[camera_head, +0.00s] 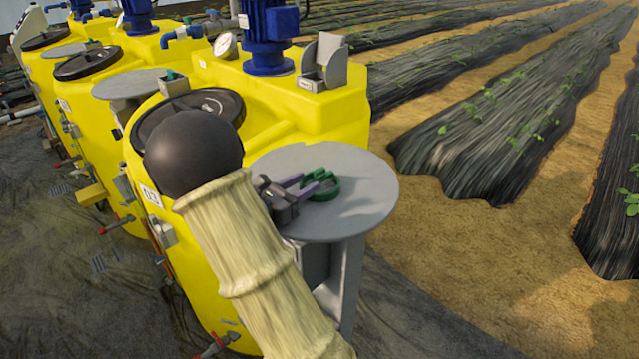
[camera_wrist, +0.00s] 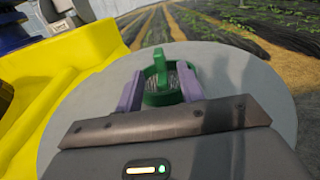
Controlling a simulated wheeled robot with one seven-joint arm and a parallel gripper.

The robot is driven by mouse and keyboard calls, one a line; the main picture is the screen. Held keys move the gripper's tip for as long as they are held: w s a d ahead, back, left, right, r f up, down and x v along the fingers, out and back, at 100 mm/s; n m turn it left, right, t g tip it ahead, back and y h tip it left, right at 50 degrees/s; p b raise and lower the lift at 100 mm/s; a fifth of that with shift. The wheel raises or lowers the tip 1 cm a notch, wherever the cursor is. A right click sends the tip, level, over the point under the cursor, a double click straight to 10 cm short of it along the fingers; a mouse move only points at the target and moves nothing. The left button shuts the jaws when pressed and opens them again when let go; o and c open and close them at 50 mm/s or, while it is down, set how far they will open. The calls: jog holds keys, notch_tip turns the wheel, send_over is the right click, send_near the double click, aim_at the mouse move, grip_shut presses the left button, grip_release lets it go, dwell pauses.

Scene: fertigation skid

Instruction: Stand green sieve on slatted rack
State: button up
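The green sieve (camera_head: 326,188) lies on a round grey table (camera_head: 370,190). My gripper (camera_head: 309,184) is low over the table at the sieve's near left side. Its two purple fingers (camera_wrist: 160,86) are spread on either side of the green handle-like part, with visible gaps. I cannot tell whether they touch the rim. A small grey holder with an upright back plate (camera_head: 323,65) stands on the yellow tank; I cannot make out slats on it.
The yellow tank (camera_head: 330,113) with a black lid (camera_head: 216,100), a blue pump (camera_head: 268,30) and a gauge (camera_head: 225,45) stands left of and behind the table. More yellow tanks (camera_head: 70,95) line up left. Open soil and planted rows (camera_head: 500,140) lie right.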

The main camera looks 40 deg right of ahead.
aim_at(315, 177)
jog(key=d, duration=0.2)
jog(key=d+p, duration=0.1)
jog(key=d, duration=0.1)
jog(key=d+p, duration=0.1)
jog(key=shift+w+d, duration=0.25)
jog(key=shift+d, duration=0.15)
grip_shut()
